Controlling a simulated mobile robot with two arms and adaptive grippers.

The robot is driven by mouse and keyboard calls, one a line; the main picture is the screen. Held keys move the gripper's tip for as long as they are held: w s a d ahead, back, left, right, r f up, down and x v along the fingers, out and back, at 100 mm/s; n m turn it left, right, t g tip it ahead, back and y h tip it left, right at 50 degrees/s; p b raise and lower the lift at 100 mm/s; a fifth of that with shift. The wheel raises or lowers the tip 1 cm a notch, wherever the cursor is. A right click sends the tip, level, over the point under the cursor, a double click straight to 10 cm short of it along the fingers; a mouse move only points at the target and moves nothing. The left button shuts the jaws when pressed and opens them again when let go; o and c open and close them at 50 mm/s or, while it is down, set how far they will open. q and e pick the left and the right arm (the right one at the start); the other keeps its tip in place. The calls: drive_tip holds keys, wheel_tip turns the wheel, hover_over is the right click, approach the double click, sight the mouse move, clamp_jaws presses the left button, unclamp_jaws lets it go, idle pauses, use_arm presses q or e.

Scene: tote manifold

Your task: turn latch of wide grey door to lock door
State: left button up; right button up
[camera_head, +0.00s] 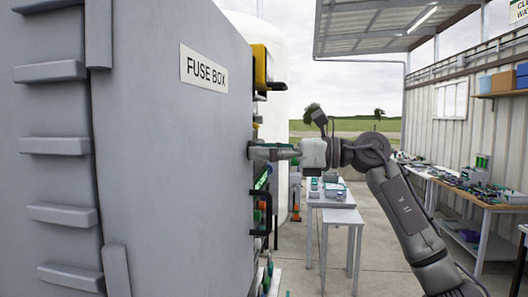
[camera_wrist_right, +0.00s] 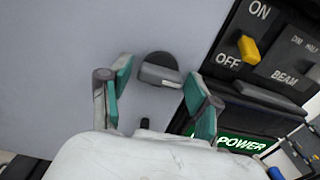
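The wide grey door (camera_head: 170,130) fills the left half of the head view and bears a "FUSE BOX" label. In the right wrist view its grey face (camera_wrist_right: 60,60) lies behind the latch (camera_wrist_right: 160,74). The latch has a dark round base and a grey handle that points right and slightly down. My right gripper (camera_head: 256,152) is at the door's right edge. In the wrist view this gripper (camera_wrist_right: 157,92) is open, with one teal-padded finger on each side of the latch. The handle's end is close to the right finger; I cannot tell whether they touch. My left gripper is out of view.
A black panel (camera_wrist_right: 258,65) with a yellow ON/OFF switch (camera_wrist_right: 248,49) adjoins the grey face on the right. A black handle (camera_head: 262,212) sticks out below my gripper. A white table (camera_head: 335,197) and a workbench (camera_head: 480,200) stand farther back, with open floor between.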

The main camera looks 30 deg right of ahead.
drive_tip(key=shift+d, duration=0.1)
drive_tip(key=v, duration=1.1)
drive_tip(key=shift+s+d, duration=0.3)
idle(0.3)
